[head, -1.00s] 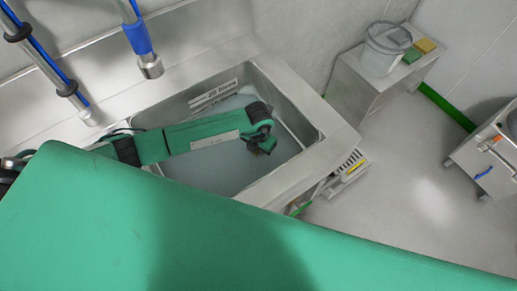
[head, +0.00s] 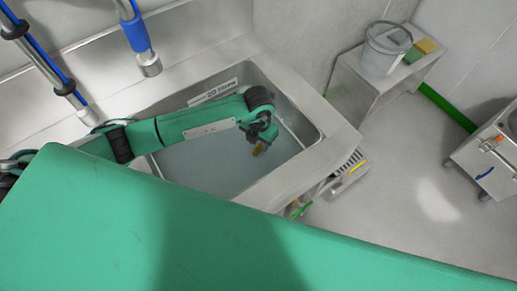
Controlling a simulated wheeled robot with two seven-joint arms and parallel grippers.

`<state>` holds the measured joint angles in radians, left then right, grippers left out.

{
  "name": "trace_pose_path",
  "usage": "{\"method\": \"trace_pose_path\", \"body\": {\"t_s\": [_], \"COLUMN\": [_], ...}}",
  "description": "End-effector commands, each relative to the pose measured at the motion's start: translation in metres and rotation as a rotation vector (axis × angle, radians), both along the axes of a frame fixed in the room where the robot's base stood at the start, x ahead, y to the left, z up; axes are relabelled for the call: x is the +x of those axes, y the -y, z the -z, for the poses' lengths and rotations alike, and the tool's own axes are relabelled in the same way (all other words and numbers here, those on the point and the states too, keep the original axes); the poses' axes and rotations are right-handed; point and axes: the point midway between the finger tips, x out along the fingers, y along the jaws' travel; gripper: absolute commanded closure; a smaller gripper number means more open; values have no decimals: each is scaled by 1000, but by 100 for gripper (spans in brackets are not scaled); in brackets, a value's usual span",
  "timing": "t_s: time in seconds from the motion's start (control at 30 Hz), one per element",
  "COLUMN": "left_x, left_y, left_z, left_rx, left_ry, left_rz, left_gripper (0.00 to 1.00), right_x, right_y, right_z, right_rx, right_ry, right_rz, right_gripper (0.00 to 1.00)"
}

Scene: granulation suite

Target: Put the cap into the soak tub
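The soak tub (head: 312,131) looks to be the steel basin with pale liquid in it and a litre label on its back wall. My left arm reaches in from the left over it. My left gripper (head: 258,146) points down over the right part of the basin. A small yellow-brown piece shows at its tip; I cannot tell whether this is the cap or part of the gripper. Whether the fingers are open or shut is too small to tell. I cannot make out the cap anywhere else. My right gripper is not in view.
Two steel spouts with blue hoses, one ending at a nozzle (head: 149,65), hang behind the basin on the left. A steel cart (head: 486,160) is at the right.

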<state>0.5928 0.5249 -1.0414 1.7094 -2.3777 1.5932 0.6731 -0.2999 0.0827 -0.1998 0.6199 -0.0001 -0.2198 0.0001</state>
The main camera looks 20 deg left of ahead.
Motion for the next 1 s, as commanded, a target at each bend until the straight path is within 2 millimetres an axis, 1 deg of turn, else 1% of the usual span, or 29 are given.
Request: {"method": "trace_pose_path", "body": {"t_s": [0.03, 0.1, 0.2, 0.3, 0.4, 0.53, 1.0], "left_x": [1, 1, 0, 0, 0, 0, 0], "left_y": [0, 0, 0, 0, 0, 0, 0], "left_z": [-10, -24, -41, -54, -61, -64, -63], "left_rx": [-1, 0, 1, 0, 0, 0, 0], "left_ry": [5, 4, 3, 1, 1, -1, -1], "left_rz": [2, 1, 2, 1, 0, 1, 0], "left_gripper": [64, 64, 64, 64, 64, 64, 64], "right_x": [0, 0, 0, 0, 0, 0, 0], "right_y": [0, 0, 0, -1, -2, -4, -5], "right_z": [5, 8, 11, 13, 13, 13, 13], "right_rx": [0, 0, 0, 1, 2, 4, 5], "right_ry": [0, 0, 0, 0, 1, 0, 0], "right_rz": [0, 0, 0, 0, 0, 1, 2], "right_gripper": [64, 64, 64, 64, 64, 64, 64]}}
